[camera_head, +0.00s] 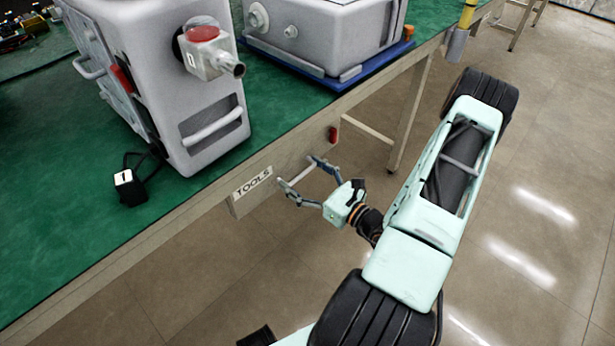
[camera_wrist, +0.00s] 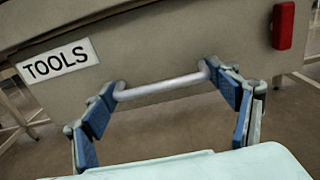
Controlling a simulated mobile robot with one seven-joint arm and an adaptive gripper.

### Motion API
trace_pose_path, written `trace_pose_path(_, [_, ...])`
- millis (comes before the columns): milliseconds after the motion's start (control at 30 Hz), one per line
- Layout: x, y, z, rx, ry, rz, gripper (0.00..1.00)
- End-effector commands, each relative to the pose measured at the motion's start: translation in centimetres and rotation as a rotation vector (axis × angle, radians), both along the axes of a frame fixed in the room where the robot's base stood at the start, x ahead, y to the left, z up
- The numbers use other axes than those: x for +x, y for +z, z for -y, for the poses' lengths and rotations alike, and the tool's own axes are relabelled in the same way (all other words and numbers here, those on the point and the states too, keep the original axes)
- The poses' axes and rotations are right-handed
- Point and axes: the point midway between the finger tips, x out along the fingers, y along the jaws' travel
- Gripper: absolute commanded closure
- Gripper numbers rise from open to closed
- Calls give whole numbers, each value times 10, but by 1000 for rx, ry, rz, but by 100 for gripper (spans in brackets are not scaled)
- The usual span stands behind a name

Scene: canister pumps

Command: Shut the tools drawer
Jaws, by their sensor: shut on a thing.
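The tools drawer (camera_head: 313,148) is under the green bench top; its beige front carries a white TOOLS label (camera_head: 252,182) and a pale bar handle (camera_head: 298,176). The front looks close under the bench edge, and I see no clear gap or drawer interior. My gripper (camera_wrist: 161,84) is shut on the handle, with one blue finger at each end of the bar. The label (camera_wrist: 57,60) is left of the handle (camera_wrist: 165,88) in the wrist view. The inside of the drawer is hidden.
A red piece (camera_wrist: 283,26) is on the front, right of the handle. A grey canister pump (camera_head: 170,80) and a black tag marked 1 (camera_head: 128,187) stand on the bench (camera_head: 60,240). Another grey unit sits on a blue tray (camera_head: 290,65). Bench legs (camera_head: 408,115) stand behind; the floor is clear.

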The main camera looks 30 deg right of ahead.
Motion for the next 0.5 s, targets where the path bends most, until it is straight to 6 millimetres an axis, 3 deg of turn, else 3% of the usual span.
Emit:
trace_pose_path(233, [5, 0, -2, 0, 0, 1, 64])
trace_pose_path(267, [5, 0, -2, 1, 1, 2, 19])
trace_pose_path(400, [4, 0, -1, 0, 0, 1, 4])
trace_pose_path(500, [4, 0, -1, 0, 0, 1, 2])
